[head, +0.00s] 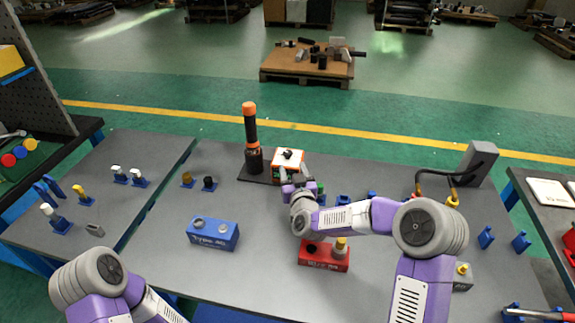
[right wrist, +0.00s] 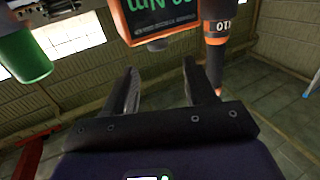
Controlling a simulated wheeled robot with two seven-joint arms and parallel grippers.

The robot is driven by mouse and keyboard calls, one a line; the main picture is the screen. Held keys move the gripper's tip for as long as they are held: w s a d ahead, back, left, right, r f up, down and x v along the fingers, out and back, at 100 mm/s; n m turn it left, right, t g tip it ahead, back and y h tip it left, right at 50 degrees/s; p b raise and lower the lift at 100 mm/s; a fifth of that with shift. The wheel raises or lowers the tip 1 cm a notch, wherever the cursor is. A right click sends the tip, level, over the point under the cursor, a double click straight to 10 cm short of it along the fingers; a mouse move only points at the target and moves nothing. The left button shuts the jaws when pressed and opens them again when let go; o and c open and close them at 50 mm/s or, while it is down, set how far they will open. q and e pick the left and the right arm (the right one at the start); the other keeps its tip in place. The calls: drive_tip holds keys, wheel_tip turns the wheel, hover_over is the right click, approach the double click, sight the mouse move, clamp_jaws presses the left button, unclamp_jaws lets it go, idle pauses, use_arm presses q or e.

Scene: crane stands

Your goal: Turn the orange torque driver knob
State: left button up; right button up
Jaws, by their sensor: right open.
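The torque driver (head: 252,135) stands upright on a black base, a tall black shaft with an orange knob (head: 249,108) on top. Right of it sits an orange and white box (head: 288,162) with a black piece on top. My right gripper (head: 295,175) is open and empty in front of the box, lower than the knob and to its right. In the right wrist view, the open fingers (right wrist: 160,75) point toward the box's dark screen (right wrist: 163,15) with green text. The driver (right wrist: 216,30) is right of them there, partly behind a finger. My left gripper is out of view.
A blue block (head: 213,234) and a red block (head: 323,257) stand nearer on the grey table. Small yellow and black pieces (head: 198,181) lie left of the driver. A grey stand with hoses (head: 478,165) is at the right. The table is clear between driver and blue block.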

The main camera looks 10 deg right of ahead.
sight(288, 156)
drive_tip(key=shift+w+d+f, duration=0.1)
drive_tip(key=shift+w, duration=0.2)
drive_tip(key=shift+w+b, duration=0.9)
drive_tip(key=shift+w, duration=2.8)
drive_tip(key=c, duration=0.9)
drive_tip(key=shift+c, duration=0.2)
